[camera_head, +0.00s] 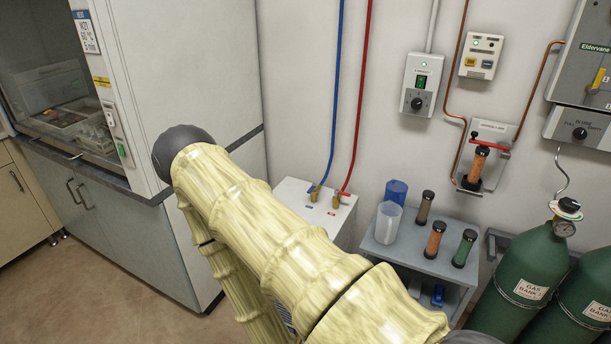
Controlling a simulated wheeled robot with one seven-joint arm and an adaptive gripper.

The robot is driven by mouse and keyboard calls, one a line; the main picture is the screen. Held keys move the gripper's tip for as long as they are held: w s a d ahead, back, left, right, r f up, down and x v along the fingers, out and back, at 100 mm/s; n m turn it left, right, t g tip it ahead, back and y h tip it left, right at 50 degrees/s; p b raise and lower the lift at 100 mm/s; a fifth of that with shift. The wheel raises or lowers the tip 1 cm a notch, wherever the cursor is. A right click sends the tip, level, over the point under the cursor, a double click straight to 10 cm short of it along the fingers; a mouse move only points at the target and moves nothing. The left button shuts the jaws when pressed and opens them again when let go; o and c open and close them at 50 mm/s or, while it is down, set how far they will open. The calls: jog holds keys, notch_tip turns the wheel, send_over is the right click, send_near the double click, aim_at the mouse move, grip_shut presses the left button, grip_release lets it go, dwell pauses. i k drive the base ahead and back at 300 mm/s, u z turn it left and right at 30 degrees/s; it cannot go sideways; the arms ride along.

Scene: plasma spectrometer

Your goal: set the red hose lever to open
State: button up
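The red hose (361,110) hangs down the wall and ends at a brass valve (336,202) on top of a white box (290,189). The small red lever (345,193) sits at that valve. It is too small to tell its exact angle. The blue hose (336,100) ends at a like brass valve with a blue lever (314,188), just to the left. My arm crosses the foreground, in front of the box's lower left part. My gripper does not show.
A grey cart (385,247) with beakers and capped cartridges stands right of the box. Green gas cylinders (524,270) stand at the lower right. A fume hood cabinet (190,90) is on the left. Wall panels and a red-handled cartridge holder (487,150) are at the upper right.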

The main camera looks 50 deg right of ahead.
aim_at(337, 192)
jog(key=u, duration=0.1)
jog(key=i, duration=0.65)
jog(key=z, duration=0.7)
jog(key=i, duration=0.55)
jog(key=z, duration=0.7)
